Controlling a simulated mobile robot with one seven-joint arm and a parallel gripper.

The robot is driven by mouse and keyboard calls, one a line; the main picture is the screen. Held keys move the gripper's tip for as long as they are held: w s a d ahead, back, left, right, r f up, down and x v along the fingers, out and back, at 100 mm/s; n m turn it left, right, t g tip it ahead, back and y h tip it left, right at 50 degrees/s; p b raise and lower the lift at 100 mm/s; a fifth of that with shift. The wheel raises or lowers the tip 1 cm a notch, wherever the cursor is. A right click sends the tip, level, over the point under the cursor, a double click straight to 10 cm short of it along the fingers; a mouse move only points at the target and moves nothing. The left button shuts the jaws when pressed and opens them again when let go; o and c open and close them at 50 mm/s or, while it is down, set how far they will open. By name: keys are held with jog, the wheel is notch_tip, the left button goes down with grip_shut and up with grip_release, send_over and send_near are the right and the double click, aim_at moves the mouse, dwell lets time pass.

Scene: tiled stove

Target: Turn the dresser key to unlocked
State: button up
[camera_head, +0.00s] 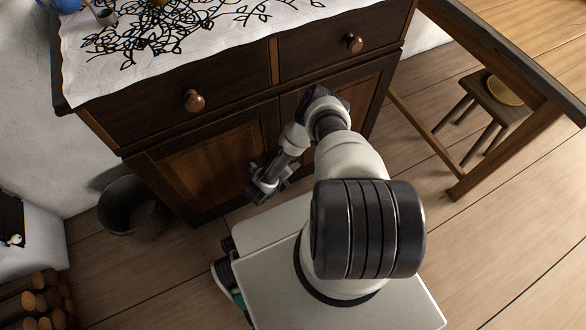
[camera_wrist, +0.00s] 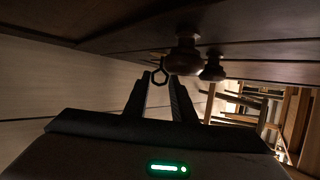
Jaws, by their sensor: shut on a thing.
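The dresser (camera_head: 200,165) is dark wood with two drawers above and panelled doors below. My gripper (camera_head: 265,188) is low in front of its doors. In the wrist view my two fingers (camera_wrist: 161,82) reach up to a small dark key (camera_wrist: 160,66) with an open ring-shaped bow. The fingers are shut on the key's bow, close to the dresser front. The key's shaft and the lock are hidden or too dark to see. In the head view the key is hidden behind my gripper and arm.
Round wooden knobs sit close by the key, a near one (camera_wrist: 184,56) and a farther one (camera_wrist: 212,67). A dark bucket (camera_head: 132,207) stands left of the dresser. A table (camera_head: 500,45) and a stool (camera_head: 480,97) are at the right. A patterned cloth (camera_head: 90,75) covers the dresser top.

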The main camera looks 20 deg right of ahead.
jog(key=h, duration=0.2)
jog(key=shift+a+f+n+t+h, duration=0.3)
jog(key=shift+f+n, duration=0.05)
jog(key=shift+n, duration=0.05)
dwell(0.4)
jog(key=o, duration=1.1)
jog(key=shift+c, duration=0.2)
